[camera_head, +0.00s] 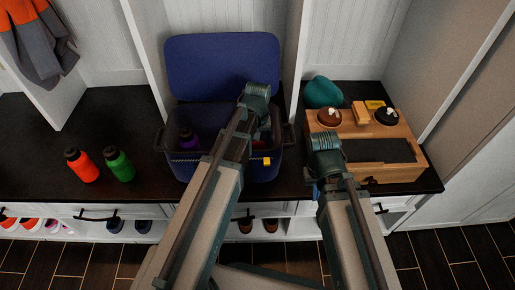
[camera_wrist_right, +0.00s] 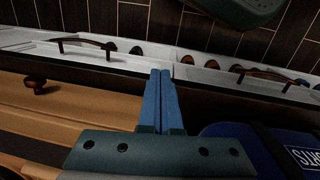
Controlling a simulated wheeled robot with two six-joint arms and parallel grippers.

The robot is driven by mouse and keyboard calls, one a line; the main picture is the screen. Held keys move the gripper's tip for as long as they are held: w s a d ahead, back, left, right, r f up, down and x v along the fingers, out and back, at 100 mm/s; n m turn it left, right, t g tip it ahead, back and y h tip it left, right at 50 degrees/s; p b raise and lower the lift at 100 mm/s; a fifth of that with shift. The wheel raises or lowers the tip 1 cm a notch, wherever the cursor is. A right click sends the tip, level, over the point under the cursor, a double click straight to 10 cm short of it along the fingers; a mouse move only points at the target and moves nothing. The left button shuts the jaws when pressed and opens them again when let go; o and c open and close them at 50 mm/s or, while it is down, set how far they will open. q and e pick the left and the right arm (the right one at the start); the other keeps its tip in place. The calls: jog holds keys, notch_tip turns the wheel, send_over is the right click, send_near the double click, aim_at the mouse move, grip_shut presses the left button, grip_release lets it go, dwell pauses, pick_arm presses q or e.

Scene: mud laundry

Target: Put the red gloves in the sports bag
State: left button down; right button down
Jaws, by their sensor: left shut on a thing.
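The dark blue sports bag (camera_head: 184,166) stands open on the dark bench, its lid (camera_head: 222,68) raised at the back. Its side, with white lettering, also shows in the right wrist view (camera_wrist_right: 235,133). My left gripper (camera_head: 260,118) reaches down into the right part of the bag; its fingers are mostly hidden. A small patch of red (camera_head: 264,134), which looks like the red gloves, shows just below it, and the gripper is shut on them. My right gripper (camera_wrist_right: 160,100) is shut and empty, its blue fingers together, pointing down in front of the wooden box, right of the bag.
Shoes sit in cubbies below.

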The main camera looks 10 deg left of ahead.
pick_arm(q)
jog(key=shift+f, duration=0.2)
jog(key=shift+c, duration=0.3)
grip_release()
jog(key=shift+r, duration=0.1)
jog(key=shift+r, duration=0.15)
notch_tip(320, 180, up, 12)
jog(key=p, duration=1.2)
